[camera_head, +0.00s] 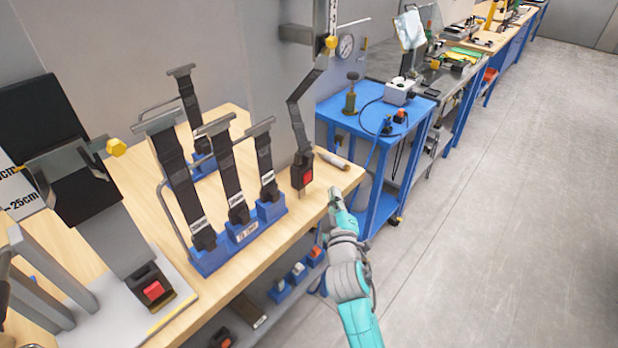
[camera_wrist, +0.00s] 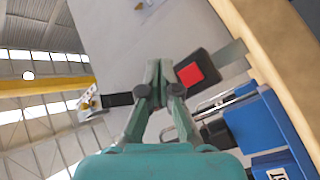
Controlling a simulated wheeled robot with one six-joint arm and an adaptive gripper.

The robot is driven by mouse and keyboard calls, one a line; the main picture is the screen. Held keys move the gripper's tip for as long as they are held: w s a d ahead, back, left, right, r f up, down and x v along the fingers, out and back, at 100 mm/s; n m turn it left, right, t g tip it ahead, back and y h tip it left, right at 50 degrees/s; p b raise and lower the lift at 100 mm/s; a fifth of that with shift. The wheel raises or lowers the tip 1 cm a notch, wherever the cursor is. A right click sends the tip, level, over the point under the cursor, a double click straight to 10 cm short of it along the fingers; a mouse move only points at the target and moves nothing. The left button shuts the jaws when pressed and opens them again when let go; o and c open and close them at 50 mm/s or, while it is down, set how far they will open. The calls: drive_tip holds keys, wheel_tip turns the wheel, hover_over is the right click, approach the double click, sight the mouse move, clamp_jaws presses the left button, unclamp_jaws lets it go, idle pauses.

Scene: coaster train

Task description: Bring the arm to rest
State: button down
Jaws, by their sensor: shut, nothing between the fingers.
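My teal and grey gripper (camera_head: 335,196) is at the front right edge of the wooden bench, in the head view. In the wrist view my gripper (camera_wrist: 160,70) shows with its fingertips together and nothing held. Just beyond it is a black buckle with a red button (camera_wrist: 190,74), on a dark strap. In the head view this buckle (camera_head: 303,172) hangs from its strap near the bench edge, to the left of my gripper and apart from it in that picture.
The wooden bench (camera_head: 140,196) bears several belt buckles in blue holders (camera_head: 243,232). A grey fixture with a red-button buckle (camera_head: 152,290) stands at the near left. A blue cart (camera_head: 350,108) stands behind my gripper. The grey floor (camera_head: 500,220) to the right is clear.

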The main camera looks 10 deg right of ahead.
drive_tip(key=s+f+m+g+y, duration=0.1)
drive_tip(key=s+f+y, duration=0.1)
drive_tip(key=s+f, duration=0.75)
drive_tip(key=s+f+m+g+y, duration=0.1)
drive_tip(key=s+f, duration=0.3)
drive_tip(key=s, duration=1.1)
drive_tip(key=s+r+m+g, duration=0.1)
drive_tip(key=s+r+m, duration=0.1)
drive_tip(key=s, duration=1.1)
drive_tip(key=s+r+m, duration=0.3)
drive_tip(key=s, duration=1.1)
drive_tip(key=shift+a+r+m+g, duration=0.35)
drive_tip(key=shift+m+g, duration=0.05)
